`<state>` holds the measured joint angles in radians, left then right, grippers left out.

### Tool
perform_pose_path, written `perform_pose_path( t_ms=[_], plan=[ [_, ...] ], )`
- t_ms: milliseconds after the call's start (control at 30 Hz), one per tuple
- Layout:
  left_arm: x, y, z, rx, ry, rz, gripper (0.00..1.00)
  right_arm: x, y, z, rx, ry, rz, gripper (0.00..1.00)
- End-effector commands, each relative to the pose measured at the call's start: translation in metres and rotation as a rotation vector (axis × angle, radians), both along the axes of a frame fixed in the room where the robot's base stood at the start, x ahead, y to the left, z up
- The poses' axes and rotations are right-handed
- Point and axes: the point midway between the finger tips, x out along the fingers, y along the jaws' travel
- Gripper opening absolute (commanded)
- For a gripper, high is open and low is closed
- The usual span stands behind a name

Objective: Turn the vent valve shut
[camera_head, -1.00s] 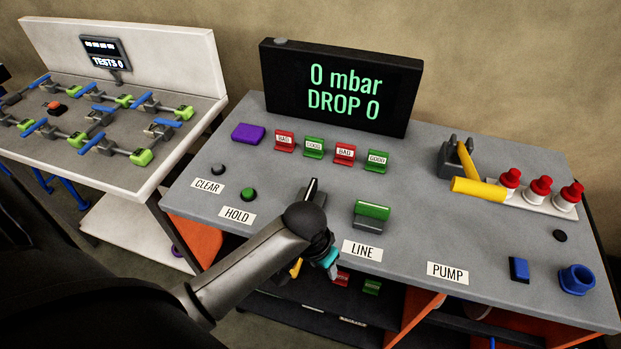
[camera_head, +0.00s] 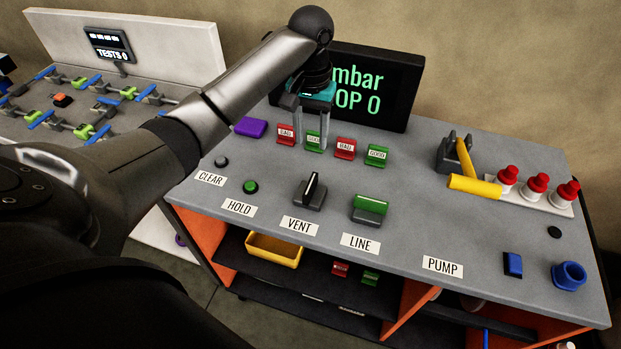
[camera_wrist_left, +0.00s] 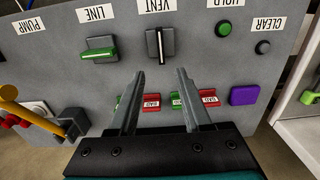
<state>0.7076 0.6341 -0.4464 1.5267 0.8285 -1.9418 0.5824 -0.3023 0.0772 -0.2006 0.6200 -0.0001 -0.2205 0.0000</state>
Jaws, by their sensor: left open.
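The vent valve (camera_head: 311,191) is a dark grey block with a black and white lever, behind the VENT label (camera_head: 299,225) on the grey bench top. In the left wrist view the valve (camera_wrist_left: 160,44) shows upside down, just beyond the fingertips, its lever in line with the fingers. My left gripper (camera_head: 311,146) is open and empty. It points down over the row of red and green tags, behind the valve and apart from it. Its two fingers (camera_wrist_left: 166,75) show in the left wrist view. My right gripper is not in view.
The green-topped LINE valve (camera_head: 370,208) stands to the right of the vent valve. The green HOLD button (camera_head: 250,186) is to the left. A black display (camera_head: 395,90) stands behind, partly hidden by my arm. A yellow-handled clamp (camera_head: 474,186) is at the right.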

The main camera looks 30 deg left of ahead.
Motion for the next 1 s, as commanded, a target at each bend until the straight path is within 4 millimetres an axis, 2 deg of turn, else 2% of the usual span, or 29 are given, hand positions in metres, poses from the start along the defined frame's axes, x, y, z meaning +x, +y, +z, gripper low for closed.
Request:
perform_pose_path(
  t_ms=[167,700,833,1000],
  plan=[
    [0.000,0.002,-0.009,0.000,0.008,0.008,0.49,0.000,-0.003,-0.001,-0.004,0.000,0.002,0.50],
    [0.000,0.002,-0.119,0.001,0.005,0.007,0.49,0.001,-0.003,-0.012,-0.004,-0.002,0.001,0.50],
    [0.000,0.001,-0.137,0.001,0.004,0.005,0.49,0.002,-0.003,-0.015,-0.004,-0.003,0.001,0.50],
    [0.000,0.002,-0.148,0.001,0.003,0.005,0.49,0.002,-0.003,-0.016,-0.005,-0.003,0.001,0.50]
  ],
)
